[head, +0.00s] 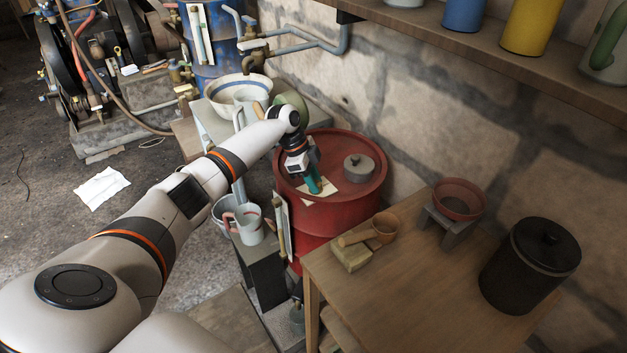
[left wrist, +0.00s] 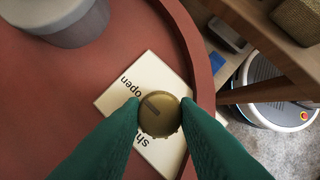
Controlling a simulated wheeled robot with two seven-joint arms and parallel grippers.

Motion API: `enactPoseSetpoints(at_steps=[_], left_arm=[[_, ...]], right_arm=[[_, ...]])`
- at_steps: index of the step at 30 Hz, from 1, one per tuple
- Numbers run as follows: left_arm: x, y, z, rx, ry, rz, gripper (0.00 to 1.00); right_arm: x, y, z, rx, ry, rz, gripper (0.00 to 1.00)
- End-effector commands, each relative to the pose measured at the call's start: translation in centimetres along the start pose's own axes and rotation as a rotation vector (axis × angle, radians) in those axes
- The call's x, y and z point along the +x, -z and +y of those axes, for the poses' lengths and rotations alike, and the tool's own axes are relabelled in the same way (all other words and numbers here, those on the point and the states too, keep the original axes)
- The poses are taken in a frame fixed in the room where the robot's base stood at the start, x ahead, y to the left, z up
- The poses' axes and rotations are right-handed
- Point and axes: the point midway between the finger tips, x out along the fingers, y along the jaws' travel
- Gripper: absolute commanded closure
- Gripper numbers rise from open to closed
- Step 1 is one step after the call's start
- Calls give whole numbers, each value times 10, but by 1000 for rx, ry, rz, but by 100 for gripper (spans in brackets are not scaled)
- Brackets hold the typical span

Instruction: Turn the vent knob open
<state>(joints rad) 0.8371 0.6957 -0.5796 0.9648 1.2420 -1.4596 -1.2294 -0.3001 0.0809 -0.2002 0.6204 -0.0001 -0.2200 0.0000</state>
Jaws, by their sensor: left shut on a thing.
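The vent knob (left wrist: 160,115) is a round brass knob with a ridged rim and a dark slanting mark on its face, seen in the left wrist view. It sits over a cream card (left wrist: 118,97) printed "open" on one side and "sh…" on the other, the rest hidden. The mark slants toward upper left, roughly the "open" side. The card lies on top of the red drum (left wrist: 60,90), near its rim; the drum also shows in the head view (head: 340,225). My left gripper (head: 318,188), with green fingers, is shut on the knob. The knob is hidden in the head view.
A grey round lid-like pot (head: 358,168) stands on the drum top. A wooden table (head: 375,290) in front holds a wooden scoop (head: 368,235), a red bowl on a stand (head: 460,200) and a black canister (head: 530,265). A stone wall stands behind.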

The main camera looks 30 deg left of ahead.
Motion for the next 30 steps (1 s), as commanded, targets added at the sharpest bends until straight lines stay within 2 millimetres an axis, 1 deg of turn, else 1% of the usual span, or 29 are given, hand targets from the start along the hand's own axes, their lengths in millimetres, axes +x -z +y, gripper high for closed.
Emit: enactPoseSetpoints(at_steps=[6,7,10,18,22,26,30], left_arm=[[0,0,0,1,-1,0,95],[0,0,0,1,-1,0,68],[0,0,0,1,-1,0,51],[0,0,0,0,-1,0,50],[-8,0,1,-1,-2,0,50],[-30,0,1,0,-4,0,50],[-61,0,1,0,-5,1,50]], right_arm=[[0,0,1,0,-1,0,64],[0,0,1,0,-1,0,64],[0,0,1,1,-2,0,64],[0,0,2,1,-2,-1,64],[0,0,2,1,-2,0,64],[-1,-1,1,1,-2,0,64],[0,0,1,1,-2,0,64]])
